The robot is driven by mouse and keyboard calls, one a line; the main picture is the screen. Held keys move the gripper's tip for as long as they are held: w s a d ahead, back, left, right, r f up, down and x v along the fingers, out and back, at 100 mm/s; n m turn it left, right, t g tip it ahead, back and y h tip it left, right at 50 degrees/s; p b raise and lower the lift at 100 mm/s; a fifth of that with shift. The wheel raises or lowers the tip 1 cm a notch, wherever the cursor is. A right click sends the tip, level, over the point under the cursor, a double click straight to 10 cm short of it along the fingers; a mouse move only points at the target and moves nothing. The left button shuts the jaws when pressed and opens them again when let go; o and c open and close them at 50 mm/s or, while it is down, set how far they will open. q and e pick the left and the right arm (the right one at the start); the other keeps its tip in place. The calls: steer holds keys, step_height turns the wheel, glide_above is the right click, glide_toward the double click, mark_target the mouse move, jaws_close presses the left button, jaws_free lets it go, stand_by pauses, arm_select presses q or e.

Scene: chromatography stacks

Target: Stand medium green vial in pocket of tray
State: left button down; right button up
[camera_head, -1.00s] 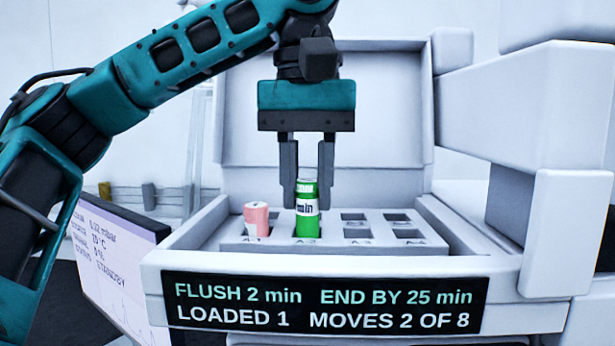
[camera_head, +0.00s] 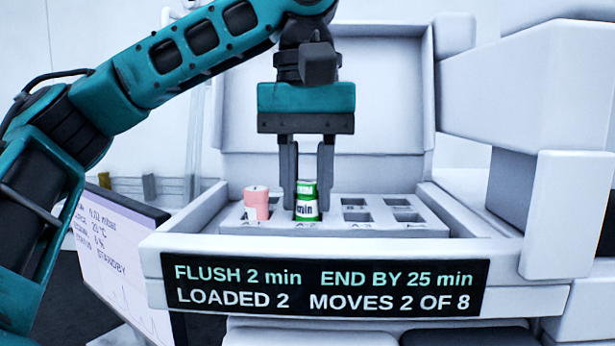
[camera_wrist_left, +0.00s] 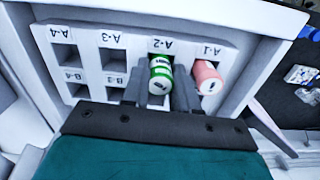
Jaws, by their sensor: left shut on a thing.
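The medium green vial (camera_head: 307,203) has a white label band and stands upright in the pocket marked A-2 of the tray (camera_head: 336,214). Its lower part is hidden inside the pocket. My left gripper (camera_head: 308,206) points down from above, shut on the vial with one finger at each side. In the left wrist view the green vial (camera_wrist_left: 160,77) shows between the dark fingers, next to the A-2 label. My right gripper is not in view.
A pink vial (camera_head: 256,203) stands in pocket A-1, close to the left finger. The pockets to the right are empty. A raised lid (camera_head: 385,110) stands behind the tray. The front display (camera_head: 325,288) reads LOADED 2, MOVES 2 OF 8.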

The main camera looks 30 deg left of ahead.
arm_select(q)
steer(key=shift+f, duration=0.2)
steer(key=shift+c, duration=2)
jaws_free()
steer(key=shift+r, duration=0.1)
steer(key=shift+r+p, duration=0.85)
steer(key=shift+r, duration=2.55)
